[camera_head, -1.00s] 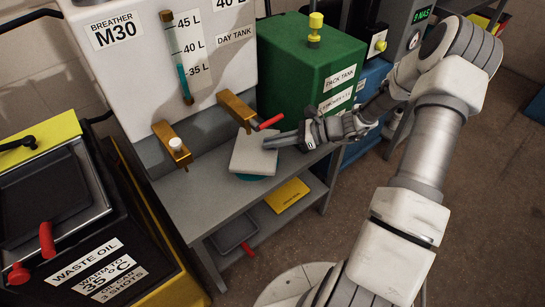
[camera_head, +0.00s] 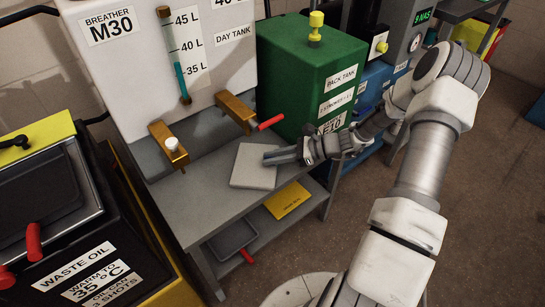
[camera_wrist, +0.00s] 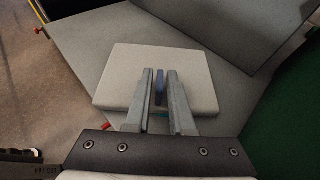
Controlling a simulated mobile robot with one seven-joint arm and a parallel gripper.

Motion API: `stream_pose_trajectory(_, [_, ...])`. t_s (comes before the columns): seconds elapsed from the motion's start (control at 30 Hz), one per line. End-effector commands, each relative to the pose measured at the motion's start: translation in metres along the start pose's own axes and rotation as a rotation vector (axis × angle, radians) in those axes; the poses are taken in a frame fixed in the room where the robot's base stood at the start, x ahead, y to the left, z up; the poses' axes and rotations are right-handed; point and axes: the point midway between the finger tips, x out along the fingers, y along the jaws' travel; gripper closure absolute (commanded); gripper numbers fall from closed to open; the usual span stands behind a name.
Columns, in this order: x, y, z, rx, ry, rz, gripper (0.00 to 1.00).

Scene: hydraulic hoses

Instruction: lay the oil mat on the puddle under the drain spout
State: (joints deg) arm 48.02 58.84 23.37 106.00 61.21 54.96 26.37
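The oil mat (camera_head: 254,166), a pale grey square pad, lies flat on the grey bench below and in front of the brass drain spout (camera_head: 236,112) with the red lever. It also shows in the wrist view (camera_wrist: 122,75). My gripper (camera_head: 268,158) is low over the mat's right part. In the wrist view a blue tab (camera_wrist: 159,85) stands between its fingers, with narrow gaps on both sides, so the fingers look parted.
A second brass fitting (camera_head: 168,144) with a white knob is at left on the day tank (camera_head: 125,60). The green pack tank (camera_head: 300,75) stands close behind my gripper. The bench top (camera_head: 195,210) is clear at front left. A yellow item (camera_head: 287,200) lies on the lower shelf.

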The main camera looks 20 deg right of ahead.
Motion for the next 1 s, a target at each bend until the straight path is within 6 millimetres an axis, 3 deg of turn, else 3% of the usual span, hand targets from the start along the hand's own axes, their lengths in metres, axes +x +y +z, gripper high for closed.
stream_pose_trajectory(0.1, [0.000,0.000,0.000,0.000,0.000,0.000,0.61])
stream_pose_trajectory(0.47, [-0.006,-0.001,0.004,0.000,0.001,-0.002,0.61])
stream_pose_trajectory(1.0, [-0.107,-0.001,0.004,-0.001,0.001,-0.002,0.61])
